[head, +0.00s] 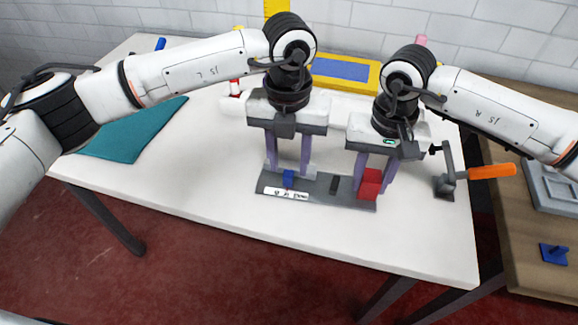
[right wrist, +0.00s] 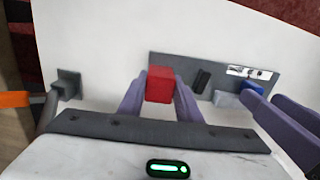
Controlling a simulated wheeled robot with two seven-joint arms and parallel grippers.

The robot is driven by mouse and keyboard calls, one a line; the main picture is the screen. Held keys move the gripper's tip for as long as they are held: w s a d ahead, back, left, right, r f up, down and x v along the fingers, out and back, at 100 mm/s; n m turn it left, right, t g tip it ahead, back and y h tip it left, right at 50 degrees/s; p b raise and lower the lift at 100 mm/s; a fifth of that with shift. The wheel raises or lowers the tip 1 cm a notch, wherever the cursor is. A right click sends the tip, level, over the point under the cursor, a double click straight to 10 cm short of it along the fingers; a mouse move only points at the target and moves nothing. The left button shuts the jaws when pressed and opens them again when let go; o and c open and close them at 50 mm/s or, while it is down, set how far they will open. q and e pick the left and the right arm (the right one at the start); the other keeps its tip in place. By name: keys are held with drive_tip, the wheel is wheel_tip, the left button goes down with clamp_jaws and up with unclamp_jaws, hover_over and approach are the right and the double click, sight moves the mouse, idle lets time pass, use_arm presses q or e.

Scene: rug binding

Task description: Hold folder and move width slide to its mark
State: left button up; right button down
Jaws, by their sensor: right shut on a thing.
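The folder is a dark grey plate (head: 318,191) on the white table, with a white label (head: 286,193), a small blue block (head: 288,178) and a dark raised bar (head: 334,185). A red block (head: 369,184), seemingly the width slide, stands at its right end. My right gripper (head: 374,180) is shut on the red block, which also shows between the fingers in the right wrist view (right wrist: 160,86). My left gripper (head: 288,168) is low over the plate's left end, its fingers apart around the blue block's place. Pale grey pieces (right wrist: 226,98) show near its fingertips; contact is unclear.
A clamp with an orange handle (head: 490,171) stands right of the plate. A teal cloth (head: 133,133) lies at the left. A yellow and blue tray (head: 340,70) is at the back. A wooden side table (head: 540,270) stands at the right. The table's front is clear.

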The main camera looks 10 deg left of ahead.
sight(289, 173)
use_arm(q)
wheel_tip(289, 173, up, 9)
drive_tip(key=shift+r, duration=0.15)
idle(0.4)
use_arm(e)
drive_tip(key=c, duration=1.2)
unclamp_jaws()
